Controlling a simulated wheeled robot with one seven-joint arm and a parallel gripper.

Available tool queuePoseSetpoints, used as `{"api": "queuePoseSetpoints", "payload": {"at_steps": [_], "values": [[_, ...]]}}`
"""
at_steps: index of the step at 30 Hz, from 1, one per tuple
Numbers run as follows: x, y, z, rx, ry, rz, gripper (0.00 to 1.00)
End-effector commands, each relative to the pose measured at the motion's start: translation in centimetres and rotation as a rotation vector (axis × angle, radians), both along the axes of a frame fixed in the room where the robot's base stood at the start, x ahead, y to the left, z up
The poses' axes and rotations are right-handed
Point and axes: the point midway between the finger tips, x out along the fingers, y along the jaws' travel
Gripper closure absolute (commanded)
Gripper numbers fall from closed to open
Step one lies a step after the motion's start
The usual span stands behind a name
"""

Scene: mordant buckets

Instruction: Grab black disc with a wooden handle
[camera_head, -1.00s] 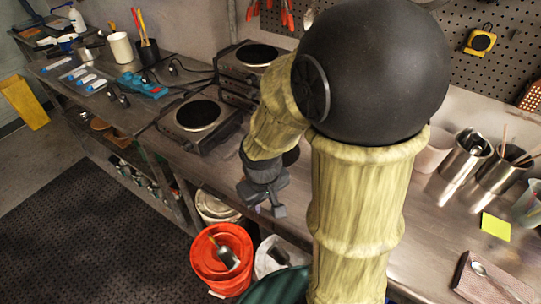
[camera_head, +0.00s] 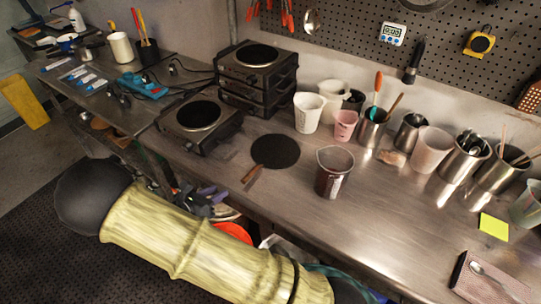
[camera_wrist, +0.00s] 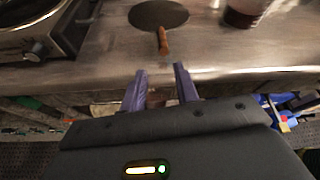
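The black disc (camera_head: 275,151) lies flat on the steel bench, with its wooden handle (camera_head: 252,176) pointing toward the front edge. In the wrist view the disc (camera_wrist: 158,14) is at the top, and its handle (camera_wrist: 163,41) points down toward my gripper. My gripper (camera_wrist: 160,74) is open, with empty space between its two fingers. It is in front of the bench edge, short of the handle and not touching it. In the head view my gripper (camera_head: 212,200) is partly hidden by my arm.
Hot plates (camera_head: 199,114) stand left of the disc, with a stack of more (camera_head: 257,75) behind. White cups (camera_head: 308,112) and a pink cup (camera_head: 345,125) are behind. A red bucket (camera_head: 233,231) is below the bench edge.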

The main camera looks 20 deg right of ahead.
Motion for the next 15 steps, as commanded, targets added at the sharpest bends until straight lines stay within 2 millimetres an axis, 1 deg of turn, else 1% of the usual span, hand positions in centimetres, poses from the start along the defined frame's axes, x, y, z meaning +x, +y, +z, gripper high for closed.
{"api": "queuePoseSetpoints", "payload": {"at_steps": [9,13,15], "values": [[0.1,-0.3,-0.1,0.002,-0.001,-0.004,0.69],[0.7,-1.3,-0.5,0.002,0.000,-0.006,0.69],[1.2,-2.3,-0.8,0.001,0.001,-0.008,0.69]]}}
